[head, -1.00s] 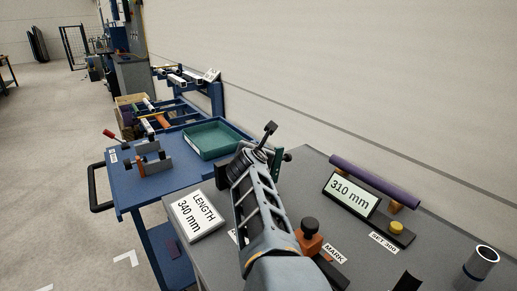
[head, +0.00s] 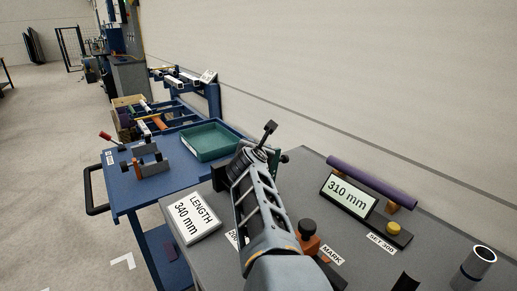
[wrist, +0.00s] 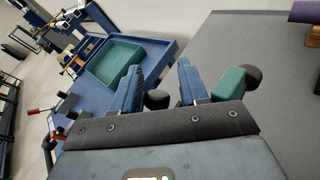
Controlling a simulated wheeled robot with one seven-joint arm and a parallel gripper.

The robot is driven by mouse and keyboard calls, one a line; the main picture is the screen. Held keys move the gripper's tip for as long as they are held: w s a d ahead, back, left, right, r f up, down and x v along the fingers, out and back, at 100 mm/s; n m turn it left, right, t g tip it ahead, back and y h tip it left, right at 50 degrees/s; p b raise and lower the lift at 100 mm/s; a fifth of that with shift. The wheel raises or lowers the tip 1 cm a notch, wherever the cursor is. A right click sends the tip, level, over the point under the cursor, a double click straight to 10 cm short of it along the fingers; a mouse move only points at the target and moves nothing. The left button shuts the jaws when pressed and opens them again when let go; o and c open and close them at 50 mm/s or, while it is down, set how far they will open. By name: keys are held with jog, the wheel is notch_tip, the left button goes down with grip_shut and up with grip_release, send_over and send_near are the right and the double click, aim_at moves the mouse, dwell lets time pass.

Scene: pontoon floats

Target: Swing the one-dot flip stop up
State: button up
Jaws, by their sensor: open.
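My gripper (wrist: 158,78) is open in the wrist view, its two blue-grey fingers apart. A green block (wrist: 228,83) with a black knob (wrist: 252,74) is right beside the right finger. Another black knob (wrist: 157,99) shows between the fingers, low near the gripper's dark front edge. I cannot tell whether either finger touches these parts. In the head view my arm hides most of this spot; a bit of the green part (head: 276,160) shows to its right. No dot marks are readable, so I cannot tell which flip stop this is or how its arm stands.
A grey bench (head: 300,205) carries a "LENGTH 340 mm" sign (head: 190,218), a "310 mm" display (head: 348,196), an orange block with black knob (head: 308,238) and a purple tube (head: 372,184). A blue trolley (head: 125,190) with a green tray (head: 210,141) stands left.

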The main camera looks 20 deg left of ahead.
jog(key=shift+s+f, duration=0.15)
jog(key=shift+f, duration=0.25)
